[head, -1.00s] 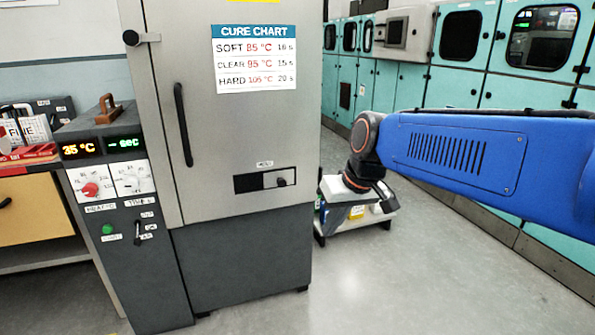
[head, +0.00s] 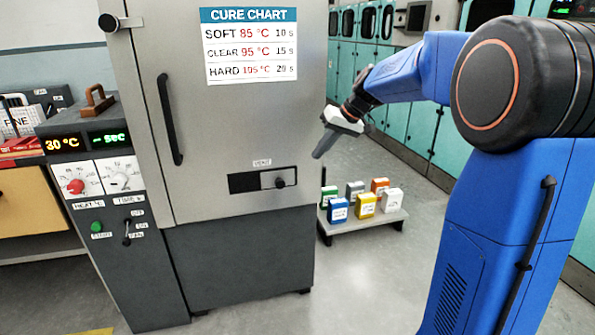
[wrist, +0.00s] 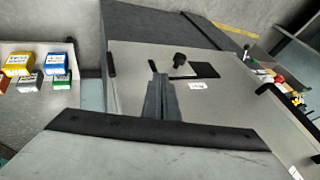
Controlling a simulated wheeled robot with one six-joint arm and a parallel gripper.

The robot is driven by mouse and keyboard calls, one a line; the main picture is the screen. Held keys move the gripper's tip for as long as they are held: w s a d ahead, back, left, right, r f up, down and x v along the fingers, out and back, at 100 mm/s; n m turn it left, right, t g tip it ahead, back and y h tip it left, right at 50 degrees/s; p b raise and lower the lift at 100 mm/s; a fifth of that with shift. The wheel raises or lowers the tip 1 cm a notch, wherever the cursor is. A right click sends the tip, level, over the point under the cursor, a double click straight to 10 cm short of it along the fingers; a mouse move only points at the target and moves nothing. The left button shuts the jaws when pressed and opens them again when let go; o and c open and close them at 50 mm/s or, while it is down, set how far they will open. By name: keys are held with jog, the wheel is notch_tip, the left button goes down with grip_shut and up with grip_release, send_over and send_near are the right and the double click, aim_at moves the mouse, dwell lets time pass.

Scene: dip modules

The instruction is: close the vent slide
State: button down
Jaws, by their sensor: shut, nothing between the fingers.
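The vent slide (head: 270,180) is a small plate with a dark round knob (head: 281,182) in a slot on the grey oven front, under a small label. The plate sits at the slot's right end, and a dark opening (head: 243,183) shows at the left. In the wrist view the knob (wrist: 179,60) stands just beyond my fingertips, with the dark opening (wrist: 206,70) to its right. My gripper (head: 318,154) is shut and empty. In the head view it hangs up and right of the knob, apart from it.
The oven door has a long black handle (head: 168,120) left of the slot. A control panel (head: 103,180) stands at the far left. A low stand (head: 370,222) with several coloured boxes is at the right. Open floor lies in front.

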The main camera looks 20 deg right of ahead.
aim_at(292, 173)
jog(key=x, duration=0.4)
jog(key=a+x, duration=0.1)
jog(key=x, duration=0.2)
jog(key=r+x, duration=0.1)
jog(key=x, duration=0.3)
jog(key=shift+a+f, duration=0.3)
jog(key=shift+a, duration=0.25)
jog(key=shift+a+f, duration=0.15)
jog(key=shift+a, duration=0.5)
jog(key=a, duration=1)
jog(key=shift+a, duration=0.35)
